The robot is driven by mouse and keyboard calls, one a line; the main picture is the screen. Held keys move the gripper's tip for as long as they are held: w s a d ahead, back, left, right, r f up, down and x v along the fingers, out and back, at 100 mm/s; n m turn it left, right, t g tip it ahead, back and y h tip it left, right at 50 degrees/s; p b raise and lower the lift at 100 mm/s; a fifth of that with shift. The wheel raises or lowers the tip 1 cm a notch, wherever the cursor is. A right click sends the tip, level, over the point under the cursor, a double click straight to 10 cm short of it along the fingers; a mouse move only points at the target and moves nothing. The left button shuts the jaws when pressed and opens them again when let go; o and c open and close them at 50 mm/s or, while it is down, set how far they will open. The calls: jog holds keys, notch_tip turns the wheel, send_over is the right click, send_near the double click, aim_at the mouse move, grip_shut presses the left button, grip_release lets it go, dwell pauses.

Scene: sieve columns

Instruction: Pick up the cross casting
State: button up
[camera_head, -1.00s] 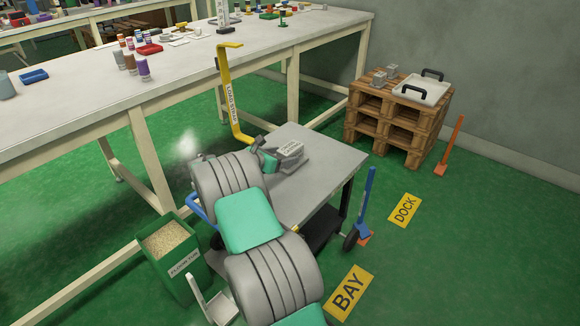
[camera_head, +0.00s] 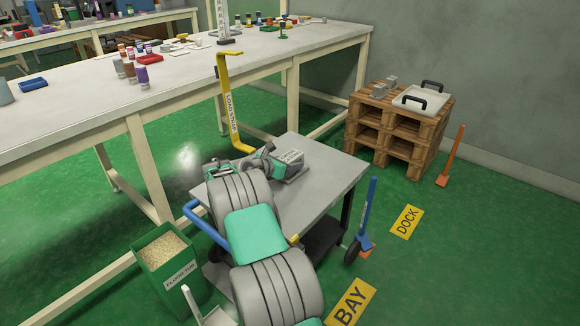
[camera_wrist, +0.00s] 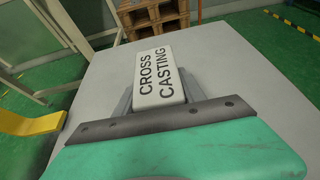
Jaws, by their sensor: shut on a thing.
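The cross casting (camera_wrist: 160,75) is a pale grey block with its name in dark letters on top. In the head view it shows at the far end of my arm, over the grey cart top (camera_head: 335,170). My gripper (camera_wrist: 158,100) is shut on the cross casting, with a finger on each side of it. In the head view my gripper (camera_head: 283,168) is partly hidden by my own wrist. I cannot tell whether the casting touches the cart top or hangs just above it.
A wooden pallet stack (camera_head: 398,135) with a white tray (camera_head: 422,98) stands at the back right. A green floor tub (camera_head: 170,265) is at the lower left. A long workbench (camera_head: 180,85) runs behind.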

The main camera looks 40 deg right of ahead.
grip_shut()
dwell(0.3)
jog(key=shift+r, duration=0.15)
